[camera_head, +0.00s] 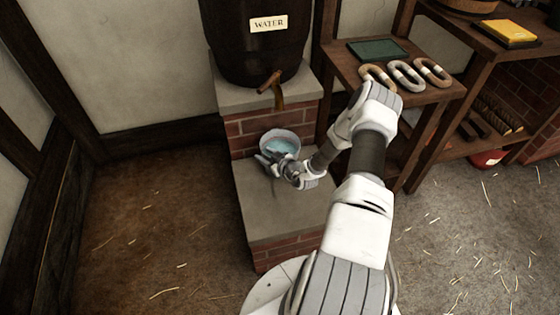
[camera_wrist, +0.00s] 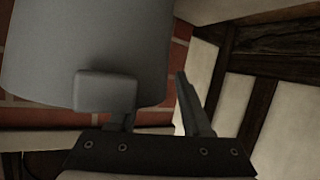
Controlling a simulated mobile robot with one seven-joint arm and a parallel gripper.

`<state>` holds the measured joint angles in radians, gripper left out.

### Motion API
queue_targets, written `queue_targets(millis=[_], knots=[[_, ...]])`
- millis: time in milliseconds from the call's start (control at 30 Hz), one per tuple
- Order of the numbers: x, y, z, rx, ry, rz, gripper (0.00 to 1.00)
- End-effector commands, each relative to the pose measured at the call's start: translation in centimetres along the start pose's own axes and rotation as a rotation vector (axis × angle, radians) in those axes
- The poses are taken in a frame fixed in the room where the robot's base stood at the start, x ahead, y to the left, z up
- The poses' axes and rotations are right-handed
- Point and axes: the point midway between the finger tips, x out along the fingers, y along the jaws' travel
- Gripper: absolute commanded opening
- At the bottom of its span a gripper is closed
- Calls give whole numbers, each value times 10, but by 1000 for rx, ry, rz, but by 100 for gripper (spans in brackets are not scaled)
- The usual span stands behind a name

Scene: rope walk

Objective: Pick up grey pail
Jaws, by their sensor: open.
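The grey pail (camera_head: 283,137) stands on the lower stone ledge below the barrel's spout. Its open top shows a pale blue inside. My gripper (camera_head: 265,158) is at the pail's near left side, with its fingers close to the wall. In the wrist view the pail (camera_wrist: 60,50) fills the upper left as a smooth grey wall. My open gripper (camera_wrist: 147,88) shows there with one finger in front of the pail and the other just right of its edge. I cannot tell whether either finger touches it. The pail's lower near side is partly hidden by my gripper.
A dark barrel (camera_head: 254,50) labelled WATER stands on the upper ledge, with its spout (camera_head: 271,83) above the pail. The lower ledge (camera_head: 265,215) is bare in front. A wooden table (camera_head: 336,62) with rope rings stands at right. Straw-strewn floor (camera_head: 160,240) is clear at left.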

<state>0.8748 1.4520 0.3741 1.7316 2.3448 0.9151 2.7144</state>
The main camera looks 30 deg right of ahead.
Motion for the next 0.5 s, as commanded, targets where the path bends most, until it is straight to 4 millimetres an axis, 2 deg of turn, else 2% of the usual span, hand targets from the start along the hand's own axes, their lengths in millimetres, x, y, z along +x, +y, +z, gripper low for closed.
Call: queue_targets(millis=[167, 267, 433, 500], knots=[[0, 0, 0, 0, -1, 0, 49], [0, 0, 0, 0, -1, 0, 34], [0, 0, 0, 0, -1, 0, 4], [0, 0, 0, 0, -1, -1, 0]])
